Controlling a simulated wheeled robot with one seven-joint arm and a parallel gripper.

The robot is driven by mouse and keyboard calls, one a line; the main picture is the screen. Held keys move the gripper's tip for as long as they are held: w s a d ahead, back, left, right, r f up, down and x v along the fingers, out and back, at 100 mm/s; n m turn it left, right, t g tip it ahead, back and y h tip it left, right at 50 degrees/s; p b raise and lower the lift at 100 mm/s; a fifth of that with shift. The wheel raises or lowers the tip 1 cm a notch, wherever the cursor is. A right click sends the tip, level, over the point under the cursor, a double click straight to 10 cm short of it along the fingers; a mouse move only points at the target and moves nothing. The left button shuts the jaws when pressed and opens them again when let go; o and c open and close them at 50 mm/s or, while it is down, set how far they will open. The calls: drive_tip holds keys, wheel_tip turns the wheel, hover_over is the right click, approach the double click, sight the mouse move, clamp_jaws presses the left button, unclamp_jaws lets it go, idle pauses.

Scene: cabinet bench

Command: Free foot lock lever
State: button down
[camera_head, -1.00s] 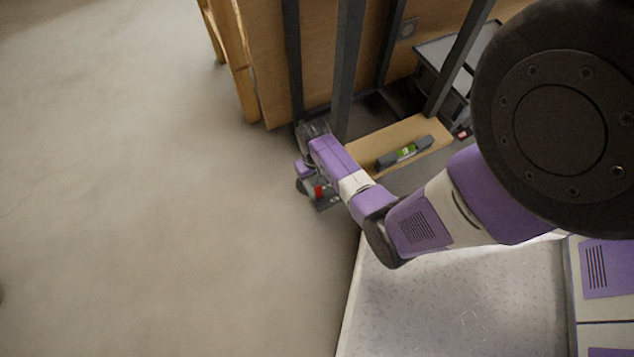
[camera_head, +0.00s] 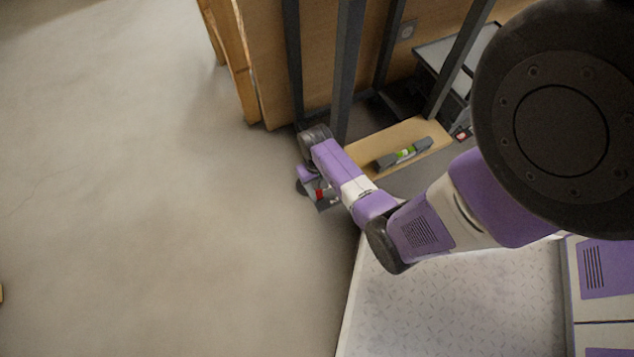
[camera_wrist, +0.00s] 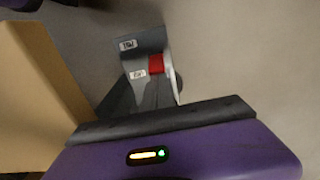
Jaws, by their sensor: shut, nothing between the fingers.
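The foot lock (camera_head: 327,202) is a small dark grey plate with a red patch, low by the floor at the foot of the bench frame. In the wrist view the foot lock (camera_wrist: 145,46) shows two small white labels, too blurred to read surely. The red lever part (camera_wrist: 156,64) sits beside the lower label, with a pale strip and a dark round wheel to its right. My gripper (camera_wrist: 140,92) is shut and empty, its dark fingers pointing at the plate. I cannot tell whether they touch it. In the head view my own wrist partly hides this spot.
A wooden board (camera_head: 372,148) bearing a grey and green tool (camera_head: 404,153) lies right of my wrist. Dark upright posts (camera_head: 346,70) and a wooden panel (camera_head: 262,60) stand behind. The floor (camera_head: 130,200) to the left is open.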

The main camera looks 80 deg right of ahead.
drive_tip(key=shift+s+a+p, duration=0.5)
drive_tip(key=shift+s+a, duration=0.05)
drive_tip(key=shift+a, duration=0.05)
drive_tip(key=shift+r, duration=0.15)
drive_tip(key=shift+w+d+r+p, duration=0.2)
drive_tip(key=shift+d+r+p, duration=0.05)
drive_tip(key=shift+r+p, duration=0.2)
drive_tip(key=shift+w+d+r+p, duration=0.2)
drive_tip(key=shift+r+p, duration=0.2)
drive_tip(key=shift+r, duration=0.05)
drive_tip(key=shift+r, duration=0.1)
wheel_tip(320, 180, up, 7)
drive_tip(key=p, duration=0.7)
idle(0.6)
